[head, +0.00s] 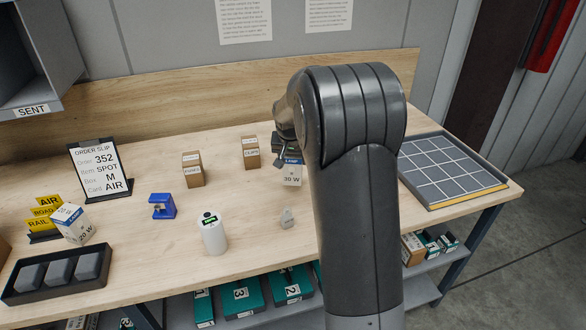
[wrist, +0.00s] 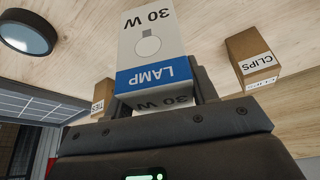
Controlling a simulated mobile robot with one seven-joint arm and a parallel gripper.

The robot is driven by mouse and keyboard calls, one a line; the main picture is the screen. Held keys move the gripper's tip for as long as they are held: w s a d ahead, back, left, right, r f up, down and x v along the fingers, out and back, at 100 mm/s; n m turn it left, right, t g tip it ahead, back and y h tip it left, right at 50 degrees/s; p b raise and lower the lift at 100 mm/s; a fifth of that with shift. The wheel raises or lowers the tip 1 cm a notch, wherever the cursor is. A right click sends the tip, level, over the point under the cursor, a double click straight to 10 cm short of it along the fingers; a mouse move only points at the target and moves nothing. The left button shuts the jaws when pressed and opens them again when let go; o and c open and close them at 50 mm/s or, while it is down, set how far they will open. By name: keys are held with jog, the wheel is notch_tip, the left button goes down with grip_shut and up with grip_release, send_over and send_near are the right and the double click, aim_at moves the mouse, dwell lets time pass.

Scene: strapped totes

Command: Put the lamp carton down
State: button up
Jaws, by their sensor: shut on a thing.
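The lamp carton, a white box with a blue LAMP band and "30 W" print, is in my gripper (wrist: 160,92) in the wrist view, where its white face (wrist: 150,22) shows between the two fingers. In the head view the carton (head: 292,178) shows low at the back middle of the table, below my gripper (head: 287,158). My arm hides part of this area. The gripper is shut on the carton. I cannot tell whether the carton's base touches the wooden table (head: 255,205).
Two small brown boxes (head: 193,170) (head: 250,153) stand left of the carton. A white cylinder (head: 213,236), a grey tag-like piece (head: 287,218) and a blue item (head: 162,206) stand nearer. A gridded tray (head: 450,170) lies right. Another lamp carton (head: 75,226) is at far left.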

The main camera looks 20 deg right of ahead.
aim_at(293, 168)
jog(key=shift+f, duration=1.95)
jog(key=o, duration=1)
jog(key=shift+f, duration=0.15)
jog(key=v, duration=1.2)
jog(key=shift+s+r, duration=0.1)
jog(key=shift+r, duration=0.1)
jog(key=s+a+r+n, duration=0.1)
jog(key=s+a, duration=0.1)
jog(key=s, duration=0.9)
jog(key=s+a+r+n+t+y, duration=0.1)
jog(key=s+a+r+n, duration=0.1)
jog(key=s, duration=0.9)
jog(key=s+a+r+n, duration=0.1)
jog(key=s+a, duration=0.1)
jog(key=s, duration=1)
jog(key=shift+s+a+r+n+y, duration=0.1)
jog(key=shift+a+r+n+y, duration=0.1)
jog(key=shift+n+y, duration=0.15)
